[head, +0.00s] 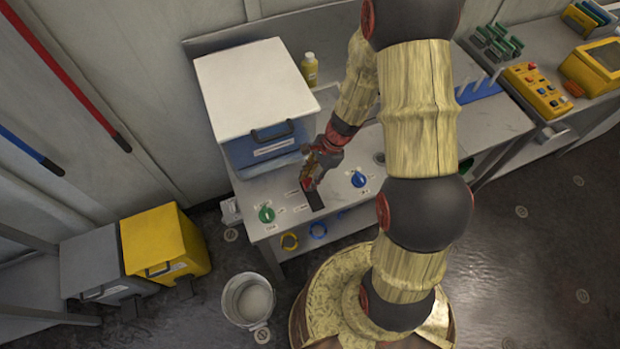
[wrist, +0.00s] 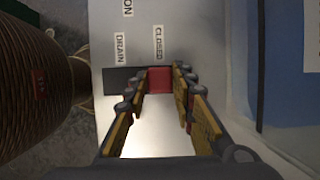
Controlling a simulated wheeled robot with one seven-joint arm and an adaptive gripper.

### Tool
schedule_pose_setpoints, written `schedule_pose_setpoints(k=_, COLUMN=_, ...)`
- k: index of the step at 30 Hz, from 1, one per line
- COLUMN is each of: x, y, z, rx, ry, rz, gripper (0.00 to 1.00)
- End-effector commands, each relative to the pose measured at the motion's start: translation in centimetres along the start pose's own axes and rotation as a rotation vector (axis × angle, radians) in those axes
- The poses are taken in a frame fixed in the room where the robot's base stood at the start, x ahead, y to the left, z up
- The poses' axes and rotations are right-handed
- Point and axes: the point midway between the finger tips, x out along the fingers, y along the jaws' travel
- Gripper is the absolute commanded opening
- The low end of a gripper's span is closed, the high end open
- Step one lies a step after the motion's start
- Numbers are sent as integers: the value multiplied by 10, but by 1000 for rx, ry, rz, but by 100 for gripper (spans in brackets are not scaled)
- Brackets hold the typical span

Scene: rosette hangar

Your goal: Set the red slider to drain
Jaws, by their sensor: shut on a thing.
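The red slider (wrist: 160,80) sits between my fingertips in the wrist view, beside the CLOSED label (wrist: 158,43). The dark slot (wrist: 117,79) runs left from it, past the DRAIN label (wrist: 119,48). My gripper (wrist: 159,76) is shut on the slider, one finger on each side. In the head view my gripper (head: 307,184) reaches down to the grey bench, at the far end of the dark slot (head: 315,200). The slider is mostly hidden there by the fingers.
A blue box with a white lid (head: 258,85) stands left of the gripper on the bench. A green knob (head: 266,214) and a blue knob (head: 359,179) flank the slot. A yellow bottle (head: 309,69) stands behind. A bucket (head: 249,300) is on the floor.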

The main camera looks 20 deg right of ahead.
Motion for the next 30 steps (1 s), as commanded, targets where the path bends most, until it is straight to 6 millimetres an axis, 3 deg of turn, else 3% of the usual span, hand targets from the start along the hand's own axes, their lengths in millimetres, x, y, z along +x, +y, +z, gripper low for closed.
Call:
schedule_pose_setpoints(k=8, x=0, y=6, z=0, rx=1, ry=0, rz=-1, gripper=0)
schedule_pose_setpoints(k=18, x=0, y=50, z=-1, rx=1, ry=1, rz=-1, gripper=0)
schedule_pose_setpoints(k=29, x=0, y=55, z=0, rx=0, ry=1, rz=-1, gripper=0)
schedule_pose_setpoints(k=30, x=0, y=55, z=0, rx=0, ry=1, rz=-1, gripper=26)
